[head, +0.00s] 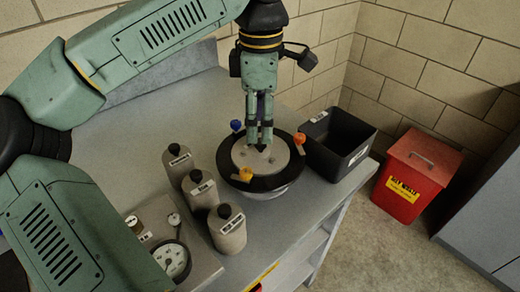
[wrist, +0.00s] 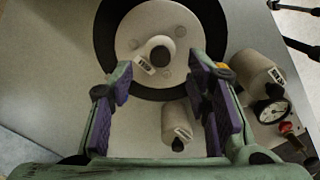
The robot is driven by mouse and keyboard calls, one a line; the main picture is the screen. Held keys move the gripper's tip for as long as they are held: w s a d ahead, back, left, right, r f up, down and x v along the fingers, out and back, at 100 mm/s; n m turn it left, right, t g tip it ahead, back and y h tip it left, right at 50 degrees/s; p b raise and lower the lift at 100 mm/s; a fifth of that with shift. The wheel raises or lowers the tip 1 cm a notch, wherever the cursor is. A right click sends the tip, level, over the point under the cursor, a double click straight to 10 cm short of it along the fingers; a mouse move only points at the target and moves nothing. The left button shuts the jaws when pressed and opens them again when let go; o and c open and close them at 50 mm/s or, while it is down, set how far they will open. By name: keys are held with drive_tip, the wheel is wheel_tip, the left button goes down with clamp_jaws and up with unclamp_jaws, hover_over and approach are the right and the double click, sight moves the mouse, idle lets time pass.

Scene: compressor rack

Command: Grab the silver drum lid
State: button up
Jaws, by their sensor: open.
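The silver drum lid (head: 243,157) is a pale round disc inside a wide black ring (head: 284,180) on the grey bench. Blue and orange knobs stand at the ring's edge. My gripper (head: 260,143) points down over the lid in the head view and covers part of it. In the wrist view the lid (wrist: 185,30) shows a raised centre with a dark round spot and a small label, just beyond the fingertips. My gripper (wrist: 160,80) is open there, its purple-padded fingers wide apart with nothing between the pads. Whether the fingertips touch the lid cannot be told.
Three grey bottles with dark caps, one of them nearest (head: 228,235), stand left of the ring. A pressure gauge (head: 172,262) sits at the front left. A black open bin (head: 334,166) stands close on the right. A red bin (head: 404,205) is on the floor.

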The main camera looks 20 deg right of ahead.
sight(260, 141)
wheel_tip(260, 141, down, 5)
drive_tip(key=shift+f+p, duration=0.1)
drive_tip(key=shift+p, duration=0.7)
drive_tip(key=shift+c, duration=0.4)
clamp_jaws()
